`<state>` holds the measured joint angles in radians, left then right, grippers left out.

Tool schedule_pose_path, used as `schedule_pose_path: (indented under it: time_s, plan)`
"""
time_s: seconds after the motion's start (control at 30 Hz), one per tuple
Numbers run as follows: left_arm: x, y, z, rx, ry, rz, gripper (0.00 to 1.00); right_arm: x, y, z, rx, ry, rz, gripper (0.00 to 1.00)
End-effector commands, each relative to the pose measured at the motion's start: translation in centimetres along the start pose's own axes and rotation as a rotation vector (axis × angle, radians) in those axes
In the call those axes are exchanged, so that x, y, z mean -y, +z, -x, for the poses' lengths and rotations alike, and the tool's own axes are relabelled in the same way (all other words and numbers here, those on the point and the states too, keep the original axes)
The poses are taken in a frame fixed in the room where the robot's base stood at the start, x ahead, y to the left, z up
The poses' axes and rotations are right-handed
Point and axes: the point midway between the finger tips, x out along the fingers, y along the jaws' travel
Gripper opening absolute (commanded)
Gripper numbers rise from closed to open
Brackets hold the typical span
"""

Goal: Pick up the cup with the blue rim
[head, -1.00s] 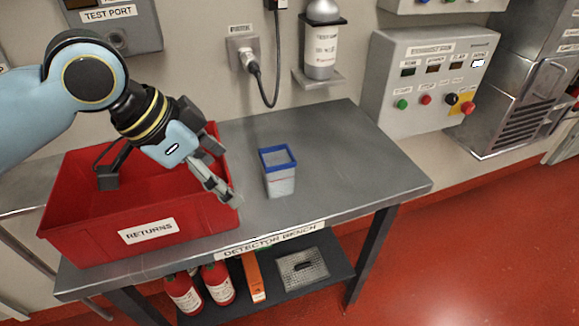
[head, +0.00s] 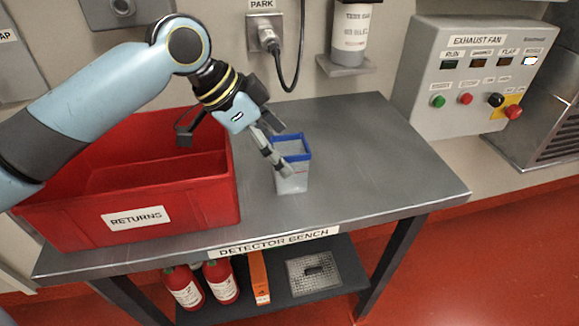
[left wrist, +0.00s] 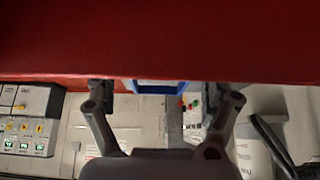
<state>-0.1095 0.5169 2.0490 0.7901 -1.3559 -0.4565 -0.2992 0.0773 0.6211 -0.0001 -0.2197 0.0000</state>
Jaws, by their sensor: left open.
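The cup with the blue rim (head: 293,182) is a pale, square-sided cup standing upright on the grey bench (head: 390,170), right of the red bin. My left gripper (head: 235,151) is open and empty. One finger hangs over the bin and the other crosses in front of the cup's left side; I cannot tell if it touches. In the left wrist view, part of the blue rim (left wrist: 160,88) shows between the open fingers (left wrist: 162,92), just past a red edge that hides the rest. My right gripper is not in view.
The red RETURNS bin (head: 205,205) takes up the bench's left part, close beside the cup. The bench is clear right of the cup. A hanging cable (head: 292,70), a bottle on a wall bracket (head: 350,45) and a control box (head: 470,80) are behind.

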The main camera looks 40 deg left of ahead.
Motion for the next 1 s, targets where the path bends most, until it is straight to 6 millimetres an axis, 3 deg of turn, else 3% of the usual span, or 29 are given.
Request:
schedule_pose_path:
  time_s: [0.3, 0.57, 1.0]
  plan:
    - [-0.1, 0.2, -4.4, -0.001, 0.001, 0.002, 0.86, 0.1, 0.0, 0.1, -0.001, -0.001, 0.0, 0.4]
    - [-0.1, 0.2, -4.6, 0.0, 0.0, 0.001, 0.85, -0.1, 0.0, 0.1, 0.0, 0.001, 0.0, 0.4]
    - [-0.1, 0.2, -4.5, 0.0, 0.0, 0.001, 0.3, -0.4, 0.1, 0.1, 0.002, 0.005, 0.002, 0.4]
